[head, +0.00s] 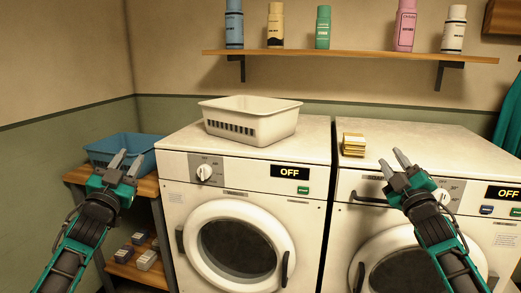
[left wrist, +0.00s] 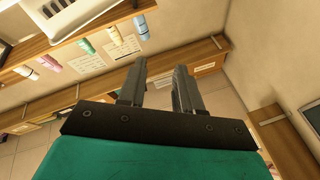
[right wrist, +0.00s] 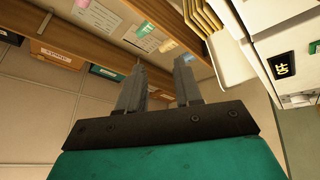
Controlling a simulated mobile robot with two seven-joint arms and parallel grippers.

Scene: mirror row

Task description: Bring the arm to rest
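My left gripper (head: 126,160) is raised in front of the blue basket at the left in the head view. Its two fingers stand apart with nothing between them, and they also show apart in the left wrist view (left wrist: 158,85). My right gripper (head: 394,165) is raised in front of the right washing machine (head: 440,150). Its fingers are apart and empty, as the right wrist view (right wrist: 158,85) also shows. Neither gripper visibly holds anything.
A white basket (head: 262,128) stands on the left washing machine (head: 175,137). A yellowish stack (head: 353,144) lies on the right machine. A blue basket (head: 100,155) sits on a wooden shelf unit (head: 76,175). Several bottles stand on the wall shelf (head: 350,54). Both displays read OFF.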

